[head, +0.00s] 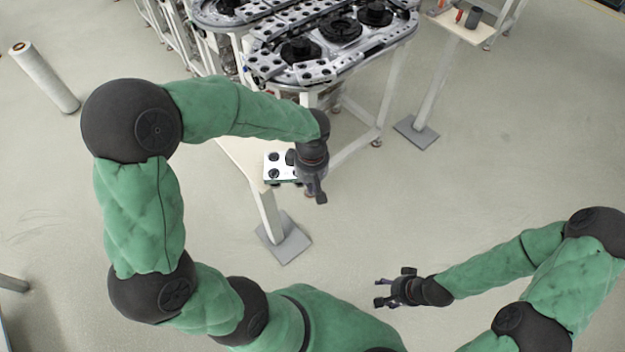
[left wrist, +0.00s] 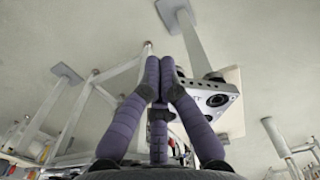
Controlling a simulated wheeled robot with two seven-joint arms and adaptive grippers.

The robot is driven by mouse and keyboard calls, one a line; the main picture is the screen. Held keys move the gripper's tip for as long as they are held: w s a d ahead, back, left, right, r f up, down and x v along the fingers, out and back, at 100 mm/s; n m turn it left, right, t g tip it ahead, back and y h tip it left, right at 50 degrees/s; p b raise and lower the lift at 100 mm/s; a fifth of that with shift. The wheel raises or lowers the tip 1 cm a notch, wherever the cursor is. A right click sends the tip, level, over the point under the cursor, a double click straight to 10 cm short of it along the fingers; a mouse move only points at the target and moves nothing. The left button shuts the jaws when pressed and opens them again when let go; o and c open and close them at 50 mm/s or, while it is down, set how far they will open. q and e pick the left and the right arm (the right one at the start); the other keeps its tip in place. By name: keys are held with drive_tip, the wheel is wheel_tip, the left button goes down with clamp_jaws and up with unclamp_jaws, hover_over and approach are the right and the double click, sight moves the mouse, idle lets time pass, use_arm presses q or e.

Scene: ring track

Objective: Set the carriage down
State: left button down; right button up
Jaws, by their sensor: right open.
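The carriage (head: 273,178) is a white plate-like block with black round parts on top. It is over the small beige table (head: 236,150) in the head view. The carriage also shows in the left wrist view (left wrist: 220,88), right of the fingers and partly behind one. My left gripper (head: 320,198) points down close to the carriage's right side. Its fingertips (left wrist: 159,64) lie close together; whether they grip the carriage's edge is unclear. The carriage's underside and contact with the table are hidden. My right gripper (head: 380,292) is open and empty, over the floor.
A metal ring track (head: 335,70) on a white frame stands behind the small table. The table's post stands on a grey foot plate (head: 284,240). Another small stand (head: 465,24) with tools is at the upper right. A white roll (head: 45,78) is at the left.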

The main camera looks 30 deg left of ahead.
sight(285, 166)
use_arm(q)
drive_tip(key=w+a+f+b, duration=0.1)
drive_tip(key=a+f+b, duration=0.1)
drive_tip(key=f, duration=0.4)
drive_tip(key=shift+w+a, duration=0.25)
drive_tip(key=shift+a, duration=0.6)
drive_tip(key=shift+a, duration=0.1)
drive_tip(key=w+a, duration=0.1)
drive_tip(key=a, duration=0.1)
drive_tip(key=w+a, duration=0.1)
drive_tip(key=a, duration=0.2)
drive_tip(key=w+a, duration=0.1)
drive_tip(key=a, duration=0.1)
drive_tip(key=shift+w+a+r, duration=0.1)
drive_tip(key=shift+a, duration=0.15)
drive_tip(key=shift+d, duration=0.1)
